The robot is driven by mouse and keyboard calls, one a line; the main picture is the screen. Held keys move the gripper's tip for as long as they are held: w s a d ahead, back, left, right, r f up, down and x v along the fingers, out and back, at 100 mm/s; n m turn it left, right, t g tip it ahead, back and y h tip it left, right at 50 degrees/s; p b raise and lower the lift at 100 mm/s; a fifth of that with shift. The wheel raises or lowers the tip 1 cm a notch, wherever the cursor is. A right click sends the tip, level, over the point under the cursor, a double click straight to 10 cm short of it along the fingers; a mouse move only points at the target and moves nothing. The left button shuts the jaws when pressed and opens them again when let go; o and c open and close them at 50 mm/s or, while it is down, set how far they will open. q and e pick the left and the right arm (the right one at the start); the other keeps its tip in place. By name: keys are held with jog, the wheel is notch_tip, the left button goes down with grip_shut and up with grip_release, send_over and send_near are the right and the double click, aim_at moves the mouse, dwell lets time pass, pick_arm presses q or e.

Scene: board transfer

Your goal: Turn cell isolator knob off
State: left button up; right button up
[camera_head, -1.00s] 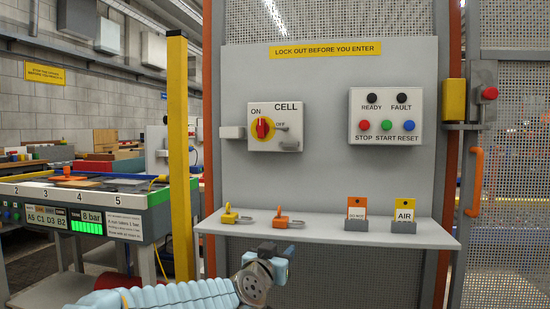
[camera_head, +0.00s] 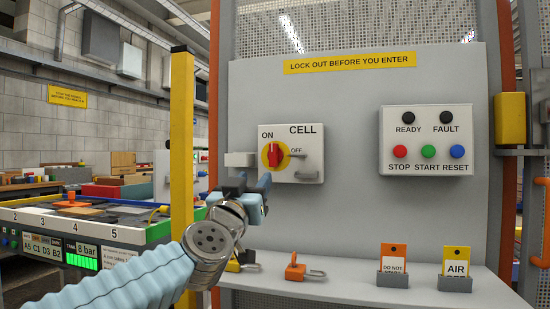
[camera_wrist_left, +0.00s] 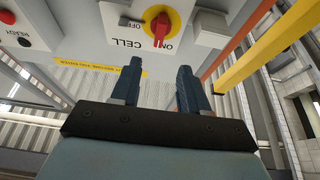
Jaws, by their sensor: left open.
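The cell isolator knob (camera_head: 273,155) is red on a yellow disc, on a white box (camera_head: 308,137) marked CELL. Its handle stands upright, towards the ON label, with OFF to its right. My left gripper (camera_head: 258,184) is just below and left of the knob, open and empty. In the left wrist view the knob (camera_wrist_left: 160,29) shows beyond the two dark fingers (camera_wrist_left: 158,84), which are spread apart, and it lies roughly between them at a distance. No contact shows. My right gripper is in neither view.
A button box (camera_head: 427,141) is on the panel at right. Below, a shelf (camera_head: 340,283) bears an orange padlock (camera_head: 296,270), a yellow padlock (camera_head: 234,263) partly behind my arm, and two tag holders (camera_head: 393,280). A yellow post (camera_head: 182,130) stands left of the panel.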

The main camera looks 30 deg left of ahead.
aim_at(272, 155)
pick_arm(q)
jog(key=p+x, duration=0.1)
jog(key=x, duration=1.2)
jog(key=shift+w+p, duration=0.2)
jog(key=shift+p, duration=0.2)
jog(key=shift+c, duration=0.3)
grip_shut()
